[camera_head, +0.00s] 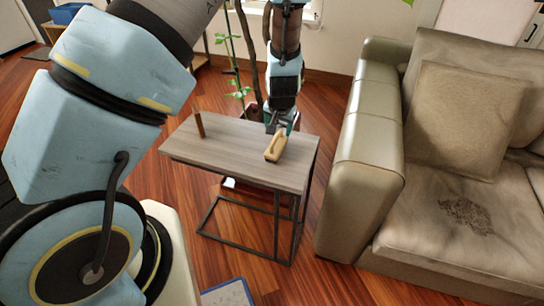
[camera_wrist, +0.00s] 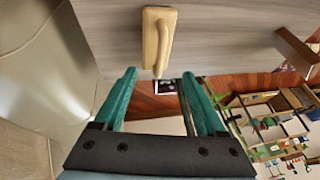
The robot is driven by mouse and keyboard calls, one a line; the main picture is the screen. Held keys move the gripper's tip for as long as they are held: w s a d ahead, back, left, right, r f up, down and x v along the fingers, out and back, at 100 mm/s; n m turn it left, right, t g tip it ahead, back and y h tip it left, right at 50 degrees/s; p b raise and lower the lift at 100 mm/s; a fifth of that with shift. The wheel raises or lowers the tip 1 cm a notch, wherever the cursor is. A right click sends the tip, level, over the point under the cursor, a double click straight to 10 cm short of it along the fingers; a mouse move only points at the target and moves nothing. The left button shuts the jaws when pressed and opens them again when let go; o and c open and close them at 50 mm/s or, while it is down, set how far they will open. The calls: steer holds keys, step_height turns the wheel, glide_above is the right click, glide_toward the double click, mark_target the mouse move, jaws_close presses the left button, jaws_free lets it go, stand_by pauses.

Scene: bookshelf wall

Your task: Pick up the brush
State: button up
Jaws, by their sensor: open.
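The brush (camera_head: 275,147) is a light wooden block with a raised handle. It lies on the grey wood-topped side table (camera_head: 232,150), near its right side. In the wrist view the brush (camera_wrist: 158,36) is at the top centre, its long side pointing toward me. My gripper (camera_head: 282,127) is at the far edge of the table, just behind the brush. In the wrist view my gripper (camera_wrist: 159,75) has its green fingers spread apart, with the near end of the brush appearing between the fingertips. Nothing is held.
A brown upright piece (camera_head: 199,124) stands on the table's left part and also shows in the wrist view (camera_wrist: 296,50). A beige sofa (camera_head: 365,150) stands close on the right. A plant (camera_head: 238,75) is behind the table. The tabletop between brush and brown piece is clear.

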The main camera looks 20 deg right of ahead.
mark_target(279, 141)
steer(key=shift+s+d+f, duration=0.1)
steer(key=shift+d+f, duration=0.15)
steer(key=shift+f, duration=0.25)
steer(key=p+x, duration=0.1)
steer(key=x, duration=0.4)
steer(key=shift+d+p+x, duration=0.1)
steer(key=shift+p+x, duration=0.45)
steer(key=shift+x, duration=0.8)
steer(key=shift+d+p+x, duration=0.15)
steer(key=shift+p+x, duration=0.4)
steer(key=shift+x, duration=0.85)
steer(key=shift+r, duration=0.15)
steer(key=c, duration=1.1)
steer(key=shift+r, duration=0.1)
step_height(279, 141, up, 10)
steer(key=shift+f+b, duration=0.1)
steer(key=shift+b, duration=1.1)
